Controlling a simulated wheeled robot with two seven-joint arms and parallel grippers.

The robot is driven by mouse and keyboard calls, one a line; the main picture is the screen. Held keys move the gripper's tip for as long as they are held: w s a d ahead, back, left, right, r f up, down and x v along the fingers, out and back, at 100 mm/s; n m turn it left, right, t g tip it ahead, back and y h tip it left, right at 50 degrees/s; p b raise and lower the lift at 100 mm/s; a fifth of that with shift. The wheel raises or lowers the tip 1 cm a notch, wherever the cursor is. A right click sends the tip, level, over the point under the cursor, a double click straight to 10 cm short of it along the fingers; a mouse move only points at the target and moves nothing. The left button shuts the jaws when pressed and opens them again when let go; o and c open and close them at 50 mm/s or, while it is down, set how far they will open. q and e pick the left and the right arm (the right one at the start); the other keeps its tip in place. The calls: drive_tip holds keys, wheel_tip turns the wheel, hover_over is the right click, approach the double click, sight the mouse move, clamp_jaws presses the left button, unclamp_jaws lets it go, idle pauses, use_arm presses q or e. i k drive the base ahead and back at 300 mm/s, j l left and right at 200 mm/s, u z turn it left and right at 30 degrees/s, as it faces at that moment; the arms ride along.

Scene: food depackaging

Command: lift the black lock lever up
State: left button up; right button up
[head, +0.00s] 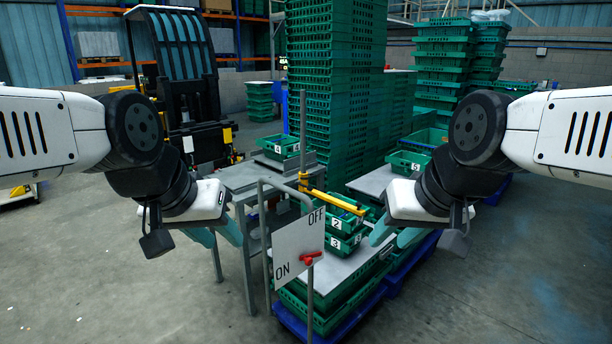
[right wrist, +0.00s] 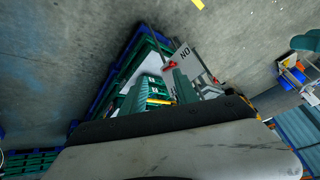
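I cannot make out a black lock lever clearly in either view. A white ON/OFF board (head: 297,247) stands on a grey tube frame, with a red handle (head: 308,258) on its front. A yellow bar (head: 331,201) runs behind the board, above the crates. My left gripper (head: 217,234) hangs to the left of the board, empty, its teal fingers apart. My right gripper (head: 395,236) hangs to the right of the board, over the crate stand. In the right wrist view its two fingers are apart with nothing between them, and the board (right wrist: 186,62) shows beyond.
Green crates numbered 2 (head: 340,222) and 3 (head: 343,244) sit on a low stand. Crate 4 (head: 280,147) is on a grey table (head: 240,176), crate 5 (head: 407,163) at right. A tall crate stack (head: 335,90) rises behind. The front floor is clear.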

sight(309, 187)
drive_tip(key=i+j, duration=0.1)
drive_tip(key=j, duration=0.35)
drive_tip(key=i+j, duration=0.1)
drive_tip(key=j, duration=0.35)
drive_tip(key=i+j, duration=0.2)
drive_tip(key=j, duration=0.15)
drive_tip(key=i+j+z, duration=0.1)
drive_tip(key=j, duration=0.25)
drive_tip(key=i+j, duration=0.25)
drive_tip(key=j, duration=0.15)
drive_tip(key=i+j, duration=0.15)
drive_tip(key=j, duration=0.2)
drive_tip(key=i+z, duration=0.15)
drive_tip(key=i, duration=0.65)
drive_tip(key=i+l, duration=0.15)
drive_tip(key=i, duration=0.05)
